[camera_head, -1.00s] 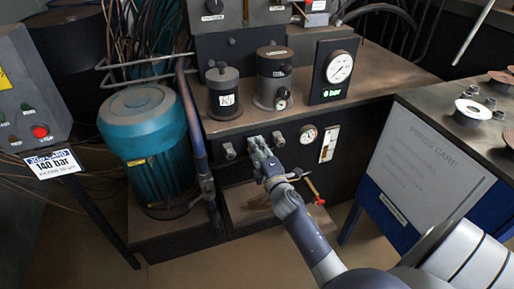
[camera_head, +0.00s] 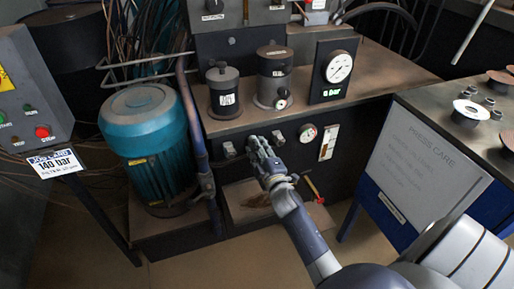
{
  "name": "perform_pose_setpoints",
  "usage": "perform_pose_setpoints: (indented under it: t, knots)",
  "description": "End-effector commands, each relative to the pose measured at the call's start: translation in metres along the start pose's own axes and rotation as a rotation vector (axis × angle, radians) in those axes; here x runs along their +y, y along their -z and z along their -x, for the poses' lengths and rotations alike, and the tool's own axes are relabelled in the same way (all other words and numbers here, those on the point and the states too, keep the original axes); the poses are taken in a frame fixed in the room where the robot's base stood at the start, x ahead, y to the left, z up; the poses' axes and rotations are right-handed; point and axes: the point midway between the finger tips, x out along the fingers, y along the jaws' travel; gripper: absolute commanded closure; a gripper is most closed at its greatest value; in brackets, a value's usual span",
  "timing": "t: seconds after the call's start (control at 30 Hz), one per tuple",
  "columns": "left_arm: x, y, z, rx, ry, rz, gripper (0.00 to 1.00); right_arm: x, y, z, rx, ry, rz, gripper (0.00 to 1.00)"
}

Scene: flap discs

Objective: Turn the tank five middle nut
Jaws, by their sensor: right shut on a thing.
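The dark tank (camera_head: 345,150) has a front panel with a row of nuts. The left nut (camera_head: 229,150) and the right nut (camera_head: 278,138) show on either side of my right gripper (camera_head: 258,147). The gripper reaches the panel between them and is shut on the middle nut, which its fingers hide. How far the nut has turned cannot be seen. My left gripper is not in view.
A round gauge (camera_head: 308,133) and a white level strip (camera_head: 328,142) sit right of the nuts. A red-ended valve lever (camera_head: 313,188) hangs close beside my right wrist.

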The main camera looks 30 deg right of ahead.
Motion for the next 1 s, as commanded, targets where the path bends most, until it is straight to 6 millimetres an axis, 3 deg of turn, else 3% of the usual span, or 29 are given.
perform_pose_setpoints:
  t: [0.13,0.17,0.23,0.67,0.77,1.0]
  knots:
    - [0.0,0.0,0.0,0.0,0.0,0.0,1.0,-0.001,0.0,0.0,-0.001,0.002,-0.003,0.97]
    - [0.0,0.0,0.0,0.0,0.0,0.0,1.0,-0.001,0.0,0.0,-0.001,0.002,-0.003,0.69]
    - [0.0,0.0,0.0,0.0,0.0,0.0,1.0,-0.001,0.0,0.0,-0.001,0.002,-0.002,0.53]
    - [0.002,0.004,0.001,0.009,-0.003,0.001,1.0,-0.001,0.0,0.005,0.0,0.001,0.0,0.53]
    - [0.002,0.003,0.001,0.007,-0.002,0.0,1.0,-0.002,0.0,0.017,-0.001,0.003,0.0,0.53]
    - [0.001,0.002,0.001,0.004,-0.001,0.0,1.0,-0.002,0.0,0.064,-0.002,0.004,-0.002,0.53]
